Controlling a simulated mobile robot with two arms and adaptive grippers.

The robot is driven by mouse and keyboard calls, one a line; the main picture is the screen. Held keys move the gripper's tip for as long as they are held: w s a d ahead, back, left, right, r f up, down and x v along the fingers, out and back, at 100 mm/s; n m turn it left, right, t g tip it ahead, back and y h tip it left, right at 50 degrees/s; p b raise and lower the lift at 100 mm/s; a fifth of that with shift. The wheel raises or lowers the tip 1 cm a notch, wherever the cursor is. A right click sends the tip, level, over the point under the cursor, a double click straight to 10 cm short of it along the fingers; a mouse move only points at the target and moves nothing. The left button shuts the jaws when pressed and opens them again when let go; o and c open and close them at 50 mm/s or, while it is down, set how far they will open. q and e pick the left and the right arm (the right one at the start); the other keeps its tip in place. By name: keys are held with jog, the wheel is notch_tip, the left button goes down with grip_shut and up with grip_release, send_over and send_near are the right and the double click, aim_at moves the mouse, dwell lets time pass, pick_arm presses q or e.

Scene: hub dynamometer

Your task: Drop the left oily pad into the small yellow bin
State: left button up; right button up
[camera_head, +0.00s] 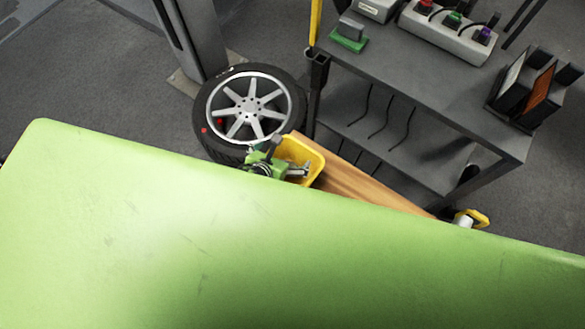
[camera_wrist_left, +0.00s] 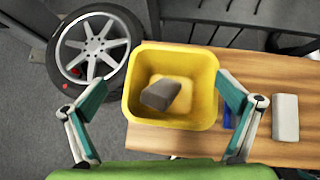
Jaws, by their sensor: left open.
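The small yellow bin (camera_head: 316,158) stands on the wooden bench, partly hidden by my left gripper in the head view. In the left wrist view the bin (camera_wrist_left: 204,70) is seen from above. A dark grey pad (camera_wrist_left: 160,94) shows tilted inside the bin's outline; I cannot tell if it rests on the floor of the bin. My left gripper (camera_head: 287,162) is over the bin. In the left wrist view, its fingers (camera_wrist_left: 163,92) are wide apart, at either side of the bin, and do not touch the pad. My right gripper is not in view.
The wooden bench (camera_head: 365,190) holds a light grey block (camera_wrist_left: 285,117) right of the bin. A wheel (camera_head: 249,105) lies left of it. A dark shelf rack (camera_head: 430,85) stands behind. The lower head view is blocked.

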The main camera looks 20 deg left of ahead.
pick_arm(q)
jog(key=v, duration=1)
jog(key=shift+s, duration=0.2)
jog(key=shift+r, duration=0.15)
